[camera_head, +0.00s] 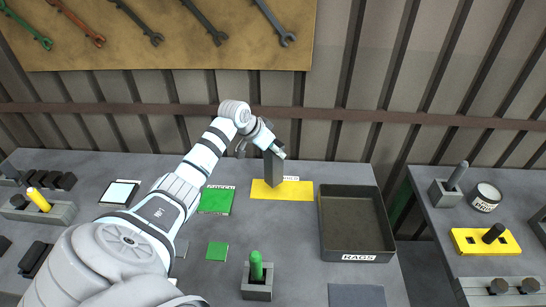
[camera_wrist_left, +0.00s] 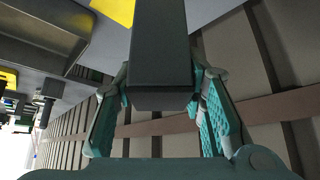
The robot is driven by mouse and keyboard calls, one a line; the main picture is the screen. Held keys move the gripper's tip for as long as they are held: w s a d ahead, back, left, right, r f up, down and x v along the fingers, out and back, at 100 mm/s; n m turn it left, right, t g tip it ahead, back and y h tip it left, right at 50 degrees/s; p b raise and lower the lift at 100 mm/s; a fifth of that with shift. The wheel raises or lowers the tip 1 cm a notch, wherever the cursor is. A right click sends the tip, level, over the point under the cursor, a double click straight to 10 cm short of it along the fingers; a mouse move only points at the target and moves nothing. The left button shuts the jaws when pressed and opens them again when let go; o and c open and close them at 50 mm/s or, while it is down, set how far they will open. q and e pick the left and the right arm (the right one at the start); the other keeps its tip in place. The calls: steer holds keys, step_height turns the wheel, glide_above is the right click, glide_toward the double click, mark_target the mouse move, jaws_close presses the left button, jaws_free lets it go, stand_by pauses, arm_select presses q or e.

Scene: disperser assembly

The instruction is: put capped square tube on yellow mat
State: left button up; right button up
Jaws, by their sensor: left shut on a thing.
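A dark grey square tube (camera_head: 273,171) is upright over the left-middle part of the yellow mat (camera_head: 297,191). Its lower end overlaps the mat in the head view, and I cannot tell whether it touches. My left gripper (camera_head: 268,148) is shut on the tube near its upper end. In the left wrist view the tube (camera_wrist_left: 160,50) runs between the two teal fingers of the gripper (camera_wrist_left: 160,98), and a corner of the yellow mat (camera_wrist_left: 116,10) shows beside it. A cap cannot be made out. My right gripper is not in view.
A dark tray labelled RAGS (camera_head: 358,258) stands right of the yellow mat. A green mat (camera_head: 216,201) lies to its left. A block holding a green peg (camera_head: 256,266) stands nearer. A second table (camera_head: 440,235) is at the right, past a gap.

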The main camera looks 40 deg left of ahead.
arm_select(q)
step_height(320, 180, down, 4)
steer(key=shift+w+r, duration=0.15)
steer(key=o, duration=1.1)
steer(key=shift+o, duration=0.2)
steer(key=shift+s, duration=0.2)
steer(key=v, duration=1.2)
steer(key=shift+w+r, duration=0.15)
steer(key=shift+a, duration=0.1)
